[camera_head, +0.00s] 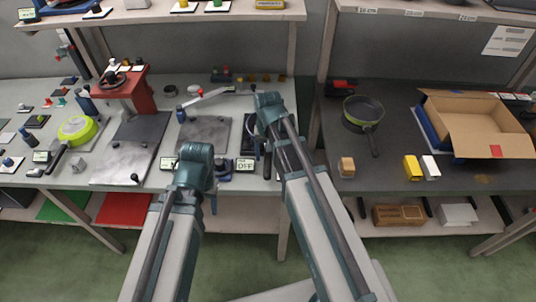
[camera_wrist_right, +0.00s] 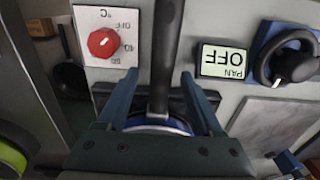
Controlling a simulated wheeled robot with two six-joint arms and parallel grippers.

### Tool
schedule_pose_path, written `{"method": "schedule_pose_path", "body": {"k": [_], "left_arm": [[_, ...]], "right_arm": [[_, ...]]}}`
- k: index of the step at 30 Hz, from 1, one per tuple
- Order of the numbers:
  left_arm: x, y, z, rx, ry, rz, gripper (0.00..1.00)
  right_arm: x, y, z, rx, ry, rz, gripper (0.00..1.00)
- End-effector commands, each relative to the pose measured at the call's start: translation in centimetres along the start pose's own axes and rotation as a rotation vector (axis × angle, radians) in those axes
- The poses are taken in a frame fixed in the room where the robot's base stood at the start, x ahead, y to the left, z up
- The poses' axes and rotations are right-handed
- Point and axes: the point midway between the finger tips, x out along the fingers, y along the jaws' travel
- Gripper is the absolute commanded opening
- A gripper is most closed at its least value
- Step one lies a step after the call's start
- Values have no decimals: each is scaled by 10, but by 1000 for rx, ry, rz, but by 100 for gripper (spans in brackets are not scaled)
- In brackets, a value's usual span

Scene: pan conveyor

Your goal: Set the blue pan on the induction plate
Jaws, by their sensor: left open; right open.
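My right gripper (camera_wrist_right: 160,112) is open in the right wrist view, its two blue fingers on either side of a long dark handle (camera_wrist_right: 165,60). A blue curved rim (camera_wrist_right: 155,122), which looks like part of the blue pan, shows between the fingers; the rest is hidden by the gripper. A black flat edge lies beside it; I cannot tell whether it is the induction plate. In the head view the dark handle (camera_head: 267,162) points towards me, and my right arm covers most of the pan. My left gripper (camera_head: 213,203) is open, mostly hidden behind its own wrist.
A display reading PAN OFF (camera_wrist_right: 222,61) and a red temperature dial (camera_wrist_right: 103,42) flank the handle. A grey metal plate (camera_head: 203,133) lies to the left. A green-rimmed pan (camera_head: 362,112) and an open cardboard box (camera_head: 470,120) stand on the right table.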

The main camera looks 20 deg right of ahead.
Motion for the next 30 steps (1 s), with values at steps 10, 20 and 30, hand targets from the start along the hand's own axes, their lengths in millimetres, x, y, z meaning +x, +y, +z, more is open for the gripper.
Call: {"method": "schedule_pose_path", "body": {"k": [10,20,30], "left_arm": [[-20,-2,1,0,0,0,50],[-67,-6,4,0,0,0,50],[-118,-11,7,0,0,0,50]], "right_arm": [[-20,0,0,0,0,0,68],[-67,0,0,0,1,0,68],[-118,0,0,0,1,0,68]]}}
